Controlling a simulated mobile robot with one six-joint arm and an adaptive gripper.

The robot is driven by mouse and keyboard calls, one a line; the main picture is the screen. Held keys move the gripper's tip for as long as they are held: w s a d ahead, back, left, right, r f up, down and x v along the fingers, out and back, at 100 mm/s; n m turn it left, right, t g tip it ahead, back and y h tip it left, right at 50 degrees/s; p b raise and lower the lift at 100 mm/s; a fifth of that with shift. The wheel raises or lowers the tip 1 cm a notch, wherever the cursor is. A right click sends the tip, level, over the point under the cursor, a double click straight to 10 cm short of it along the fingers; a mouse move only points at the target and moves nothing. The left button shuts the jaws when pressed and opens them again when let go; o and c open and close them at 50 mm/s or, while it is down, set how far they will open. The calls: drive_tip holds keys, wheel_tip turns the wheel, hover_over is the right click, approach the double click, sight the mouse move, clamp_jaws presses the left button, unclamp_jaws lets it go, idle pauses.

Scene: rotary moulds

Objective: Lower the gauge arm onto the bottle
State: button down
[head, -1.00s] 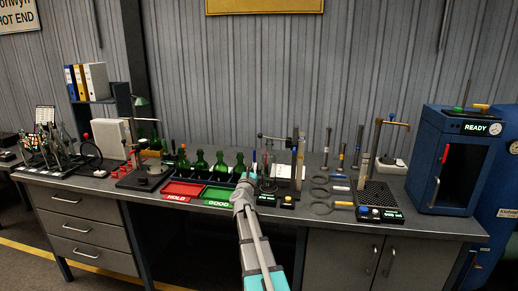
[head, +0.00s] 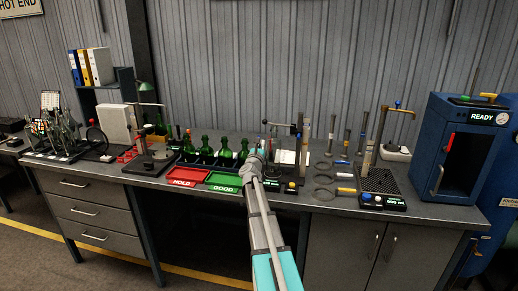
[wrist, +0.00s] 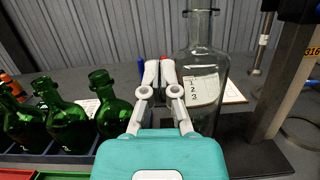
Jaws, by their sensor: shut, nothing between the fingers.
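A clear glass bottle (wrist: 207,80) with a dark ring on its neck and a numbered white label behind it stands upright in the wrist view. In the head view my arm partly hides it. The gauge stand's steel post (wrist: 287,75) rises to the right of the bottle.
Green bottles (wrist: 68,112) stand in a dark rack left of my gripper. A red HOLD tray (head: 187,174) and a green GOOD tray (head: 224,180) lie in front. Another stand (head: 375,140) is to the right, beside ring gauges. A blue cabinet (head: 465,150) stands at far right.

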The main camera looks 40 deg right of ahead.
drive_tip(key=w+d+r+p, duration=0.2)
drive_tip(key=d+r+p, duration=0.1)
drive_tip(key=r+p, duration=0.1)
drive_tip(key=shift+r+p, duration=0.3)
drive_tip(key=shift+r, duration=0.15)
drive_tip(key=shift+w, duration=0.1)
drive_tip(key=shift+a, duration=0.1)
drive_tip(key=shift+w, duration=0.1)
idle(0.3)
